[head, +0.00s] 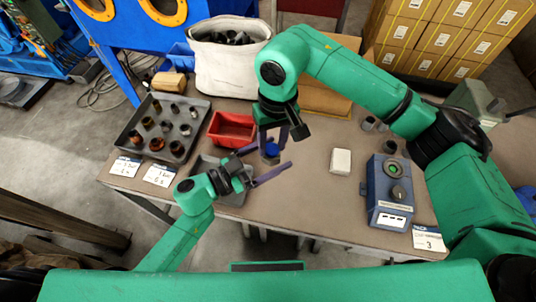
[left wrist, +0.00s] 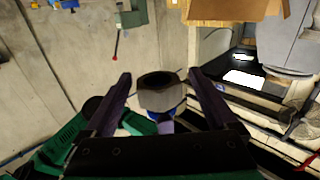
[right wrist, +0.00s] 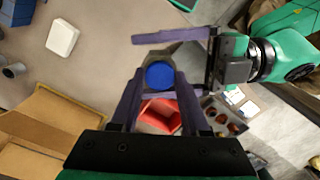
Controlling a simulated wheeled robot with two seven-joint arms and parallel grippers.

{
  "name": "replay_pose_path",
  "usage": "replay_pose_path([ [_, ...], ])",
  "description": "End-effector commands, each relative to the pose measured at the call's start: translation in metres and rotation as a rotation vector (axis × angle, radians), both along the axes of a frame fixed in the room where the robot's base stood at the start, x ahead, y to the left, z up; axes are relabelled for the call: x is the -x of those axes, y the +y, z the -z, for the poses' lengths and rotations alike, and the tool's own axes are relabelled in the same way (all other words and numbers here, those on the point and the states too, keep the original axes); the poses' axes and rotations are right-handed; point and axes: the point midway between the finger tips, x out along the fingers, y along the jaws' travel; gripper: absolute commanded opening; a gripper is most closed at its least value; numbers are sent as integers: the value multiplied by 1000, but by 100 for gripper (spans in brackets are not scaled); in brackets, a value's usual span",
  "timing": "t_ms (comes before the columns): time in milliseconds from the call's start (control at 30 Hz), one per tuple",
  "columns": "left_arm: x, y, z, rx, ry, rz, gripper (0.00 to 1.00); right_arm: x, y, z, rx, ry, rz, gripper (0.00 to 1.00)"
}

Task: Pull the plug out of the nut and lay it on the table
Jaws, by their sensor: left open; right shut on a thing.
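The blue plug (right wrist: 159,75) faces my right gripper's palm, with the grey nut (right wrist: 188,56) just beyond it. My right gripper (head: 282,135) points down above the table, and its fingertips (right wrist: 160,80) are shut on the plug. In the left wrist view the six-sided nut (left wrist: 162,95) shows a dark bore at its upper end, and the blue plug (left wrist: 160,115) is below it, partly hidden by a purple finger. My left gripper (left wrist: 161,78) is open, with one finger on each side of the nut, apart from it.
A white block (head: 341,161) and a blue-grey device (head: 390,192) stand right. Bare table (head: 300,205) lies between.

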Motion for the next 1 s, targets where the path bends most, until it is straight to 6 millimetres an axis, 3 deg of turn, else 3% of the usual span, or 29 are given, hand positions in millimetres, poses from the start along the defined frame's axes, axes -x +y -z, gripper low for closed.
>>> replay_pose_path([
  [33,0,0,0,0,0,0,88,0,0,0,-1,-1,0,0],
  [267,0,0,0,0,0,0,0,0,0,0,0,0,0,0],
  [467,0,1,-1,1,0,-1,0,0,0,-2,0,0,0,0],
  [1000,0,0,0,1,0,0,0,0,0,-28,0,-1,0,0],
])
